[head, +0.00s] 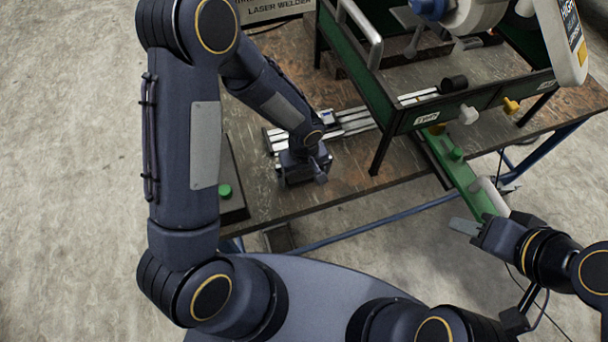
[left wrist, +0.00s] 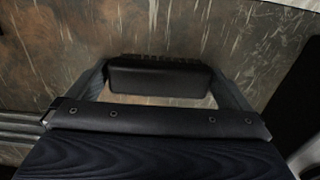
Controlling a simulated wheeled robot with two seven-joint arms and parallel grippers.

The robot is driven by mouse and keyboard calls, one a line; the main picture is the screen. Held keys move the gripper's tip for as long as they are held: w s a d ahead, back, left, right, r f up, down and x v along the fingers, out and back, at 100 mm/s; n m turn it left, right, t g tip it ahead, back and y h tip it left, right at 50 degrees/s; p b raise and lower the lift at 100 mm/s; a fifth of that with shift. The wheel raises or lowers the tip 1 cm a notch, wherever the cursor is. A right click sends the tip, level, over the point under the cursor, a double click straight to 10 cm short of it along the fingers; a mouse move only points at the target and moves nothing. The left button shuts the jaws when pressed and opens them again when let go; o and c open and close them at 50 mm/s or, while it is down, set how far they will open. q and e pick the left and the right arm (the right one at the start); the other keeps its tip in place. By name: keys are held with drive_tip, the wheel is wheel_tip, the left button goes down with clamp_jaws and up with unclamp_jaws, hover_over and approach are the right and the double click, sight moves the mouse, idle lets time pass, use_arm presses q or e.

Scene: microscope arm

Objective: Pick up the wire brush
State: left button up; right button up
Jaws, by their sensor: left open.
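The wire brush is probably the dark block (left wrist: 155,78) with a notched far edge in the left wrist view. It lies on the worn brown tabletop.
White and dark slotted rails (head: 345,120) lie just behind my left gripper. A green-walled bench frame (head: 395,140) with a machine on it stands to the right. A dark box with a green button (head: 226,191) sits at the left. The table's front edge (head: 330,197) is close.

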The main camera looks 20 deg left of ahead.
sight(305, 174)
use_arm(q)
drive_tip(key=c, duration=0.7)
drive_tip(key=shift+r, duration=0.5)
wheel_tip(305, 174, up, 3)
drive_tip(key=shift+d+f, duration=0.15)
drive_tip(key=shift+f, duration=0.05)
drive_tip(key=s+d+r+b, duration=0.1)
drive_tip(key=d+r, duration=0.2)
drive_tip(key=d, duration=0.1)
drive_tip(key=s+d+r+b, duration=0.1)
drive_tip(key=d+r, duration=0.2)
drive_tip(key=d, duration=0.2)
drive_tip(key=s+d+r+b, duration=0.1)
drive_tip(key=d+r, duration=0.2)
drive_tip(key=d, duration=0.1)
drive_tip(key=shift+s+d+r, duration=0.1)
drive_tip(key=shift+d+r, duration=0.1)
drive_tip(key=shift+r, duration=0.05)
